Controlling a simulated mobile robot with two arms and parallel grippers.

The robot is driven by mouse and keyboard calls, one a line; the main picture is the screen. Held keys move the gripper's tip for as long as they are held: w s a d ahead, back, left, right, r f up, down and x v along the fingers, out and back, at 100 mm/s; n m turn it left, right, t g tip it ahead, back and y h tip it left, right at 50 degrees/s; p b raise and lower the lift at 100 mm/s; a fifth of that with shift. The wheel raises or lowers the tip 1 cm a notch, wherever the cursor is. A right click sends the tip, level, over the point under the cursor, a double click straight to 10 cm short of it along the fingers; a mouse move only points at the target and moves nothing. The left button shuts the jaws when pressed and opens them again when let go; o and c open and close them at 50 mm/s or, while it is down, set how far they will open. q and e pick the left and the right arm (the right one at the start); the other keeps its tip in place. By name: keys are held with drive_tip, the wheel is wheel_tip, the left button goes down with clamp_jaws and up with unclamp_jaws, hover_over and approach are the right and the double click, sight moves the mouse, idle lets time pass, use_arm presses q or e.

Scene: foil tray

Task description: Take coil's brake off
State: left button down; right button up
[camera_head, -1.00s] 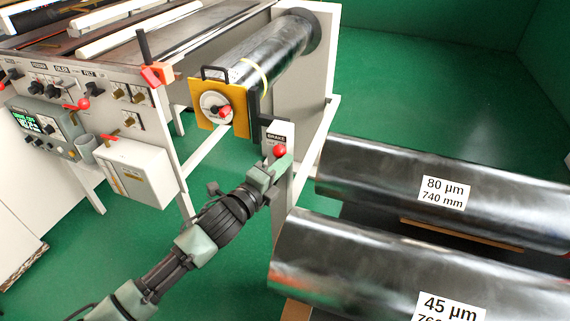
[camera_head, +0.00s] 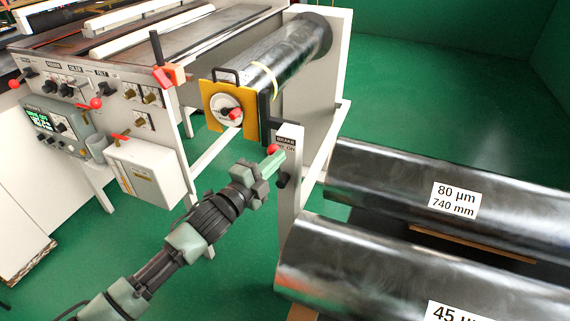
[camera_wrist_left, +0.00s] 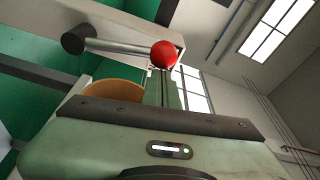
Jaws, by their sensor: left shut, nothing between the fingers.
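The coil's brake is a lever with a red ball knob (camera_head: 272,149) on a pale post (camera_head: 288,205), just below the BRAKE label (camera_head: 286,141). The knob is at the left side of the label plate, and lettering shows to its right. In the left wrist view the red ball (camera_wrist_left: 165,54) ends a metal rod (camera_wrist_left: 118,46) from a black hub (camera_wrist_left: 77,40). My left gripper (camera_head: 274,163) is shut and empty, its fingertips close under the knob. Contact cannot be told. The coil (camera_head: 290,55) lies behind an orange plate (camera_head: 249,119). My right gripper is out of view.
A control cabinet with a red-handled white box (camera_head: 150,172) stands at the left. Two large dark rolls, labelled 80 µm (camera_head: 360,175) and 45 µm (camera_head: 350,260), lie at the right, close to the post. Green floor (camera_head: 225,265) is clear between.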

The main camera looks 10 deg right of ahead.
use_arm(q)
drive_tip(key=shift+w+a+f+n+t+b, duration=0.15)
drive_tip(key=shift+w+a+n+t+b, duration=0.2)
drive_tip(key=shift+a+n, duration=0.35)
drive_tip(key=shift+w+a+f+n+t+b, duration=0.2)
drive_tip(key=shift+w+a+n, duration=0.3)
drive_tip(key=shift+n, duration=0.4)
drive_tip(key=shift+w+a+f+n+t+b, duration=0.15)
drive_tip(key=shift+w+a+n+b, duration=0.2)
drive_tip(key=shift+a+n, duration=0.35)
